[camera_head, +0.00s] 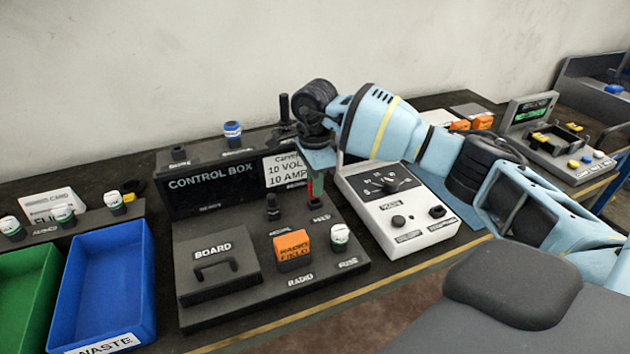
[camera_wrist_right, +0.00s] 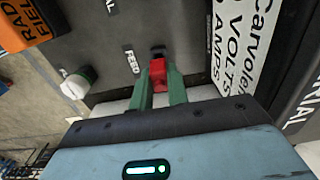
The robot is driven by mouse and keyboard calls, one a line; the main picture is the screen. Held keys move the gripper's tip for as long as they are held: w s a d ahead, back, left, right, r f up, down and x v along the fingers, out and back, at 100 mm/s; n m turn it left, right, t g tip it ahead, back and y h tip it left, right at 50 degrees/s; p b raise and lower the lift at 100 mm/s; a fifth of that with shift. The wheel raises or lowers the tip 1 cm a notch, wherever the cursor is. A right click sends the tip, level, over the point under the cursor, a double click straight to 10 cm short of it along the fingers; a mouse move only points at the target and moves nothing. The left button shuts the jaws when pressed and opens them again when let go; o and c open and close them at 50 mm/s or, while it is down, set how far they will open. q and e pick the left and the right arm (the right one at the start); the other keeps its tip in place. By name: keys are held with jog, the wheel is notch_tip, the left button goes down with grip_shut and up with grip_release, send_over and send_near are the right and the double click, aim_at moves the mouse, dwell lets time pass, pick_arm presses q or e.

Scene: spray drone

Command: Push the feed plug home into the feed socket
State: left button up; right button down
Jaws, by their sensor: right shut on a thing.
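My right gripper (camera_head: 316,190) points down over the control box panel (camera_head: 355,255), its green fingers shut on the red feed plug (camera_head: 311,188). In the right wrist view the fingers (camera_wrist_right: 159,88) flank the red plug (camera_wrist_right: 157,74), beside the FEED label. A dark part, apparently the feed socket (camera_wrist_right: 157,51), shows just beyond the plug's end. Whether the plug is touching it or partly in it I cannot tell. In the head view the spot under the plug is small and partly hidden by the fingers. My left gripper is not in view.
A black post (camera_head: 272,208) stands left of my right gripper. The orange radio block (camera_head: 292,248) and a white-and-green fuse (camera_head: 340,236) are in front. The white meter (camera_head: 400,222) is close on the right. The upright control box face (camera_head: 218,183) and a white card stand behind.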

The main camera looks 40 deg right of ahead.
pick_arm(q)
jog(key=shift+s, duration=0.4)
pick_arm(e)
jog(key=shift+f, duration=0.1)
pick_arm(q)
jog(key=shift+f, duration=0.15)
pick_arm(e)
jog(key=shift+f, duration=0.25)
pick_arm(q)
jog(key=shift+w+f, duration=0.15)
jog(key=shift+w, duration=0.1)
pick_arm(e)
jog(key=shift+f, duration=0.45)
pick_arm(q)
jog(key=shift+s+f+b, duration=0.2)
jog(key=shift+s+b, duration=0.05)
jog(key=shift+b, duration=0.15)
pick_arm(e)
jog(key=shift+f, duration=0.45)
jog(key=shift+f, duration=0.1)
jog(key=c, duration=1.3)
grip_release()
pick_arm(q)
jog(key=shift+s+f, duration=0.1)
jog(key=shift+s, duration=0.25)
